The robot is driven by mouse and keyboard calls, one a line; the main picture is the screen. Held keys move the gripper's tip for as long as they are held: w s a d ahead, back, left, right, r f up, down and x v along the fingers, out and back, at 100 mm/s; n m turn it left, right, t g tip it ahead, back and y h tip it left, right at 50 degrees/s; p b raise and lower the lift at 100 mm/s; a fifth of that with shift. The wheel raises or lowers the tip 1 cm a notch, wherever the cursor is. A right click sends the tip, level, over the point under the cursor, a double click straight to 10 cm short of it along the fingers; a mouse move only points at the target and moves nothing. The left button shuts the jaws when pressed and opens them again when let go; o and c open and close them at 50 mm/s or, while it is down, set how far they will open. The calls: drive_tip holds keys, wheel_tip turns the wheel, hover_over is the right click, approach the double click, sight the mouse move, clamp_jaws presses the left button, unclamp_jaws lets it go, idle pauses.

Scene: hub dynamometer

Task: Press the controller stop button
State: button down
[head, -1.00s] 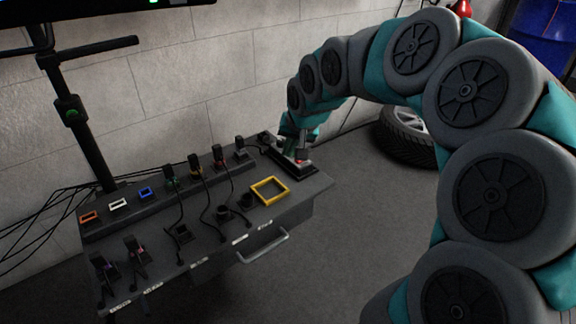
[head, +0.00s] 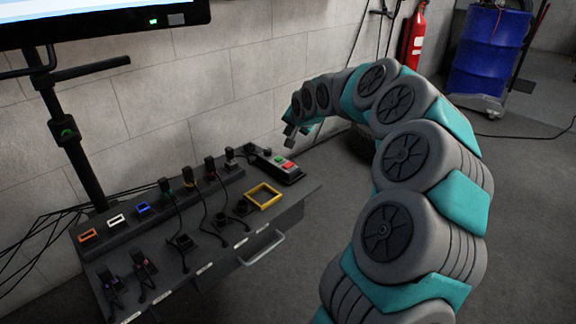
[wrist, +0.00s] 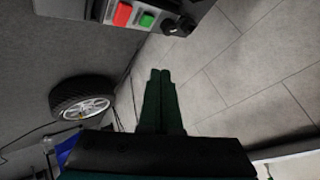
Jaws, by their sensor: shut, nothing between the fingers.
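The controller box (head: 262,163) sits at the far right end of the bench, with a red button (head: 289,165) and a green button (head: 280,160) on top. The red one is taken as the stop button; no lettering is readable. In the wrist view the red button (wrist: 122,14) and green button (wrist: 147,19) show at the top edge, beside a black knob (wrist: 178,25). My gripper (head: 289,137) is above and behind the box, apart from it. In the wrist view its fingers (wrist: 160,74) are together with nothing between them, pointing below the buttons.
The bench (head: 215,255) holds several plugs with cables, a yellow frame (head: 264,196) and small coloured frames. A monitor (head: 110,18) stands on a pole at left. A tyre (wrist: 83,98) lies on the floor. A blue drum (head: 487,55) and fire extinguisher (head: 416,38) stand behind.

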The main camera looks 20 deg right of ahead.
drive_tip(key=shift+f, duration=0.15)
drive_tip(key=b, duration=0.4)
hover_over(289, 166)
wheel_tip(289, 166, down, 8)
drive_tip(key=shift+r, duration=0.25)
drive_tip(key=shift+f, duration=0.5)
drive_tip(key=shift+f+b, duration=0.1)
drive_tip(key=shift+b, duration=0.2)
idle(1.0)
drive_tip(key=shift+s+f+b, duration=0.1)
drive_tip(key=shift+f+b, duration=0.2)
drive_tip(key=shift+b, duration=0.05)
drive_tip(key=shift+a+f+b, duration=0.1)
drive_tip(key=shift+f+b, duration=0.3)
drive_tip(key=shift+f, duration=0.1)
idle(0.6)
idle(0.4)
drive_tip(key=shift+r+p, duration=0.3)
drive_tip(key=shift+r, duration=0.65)
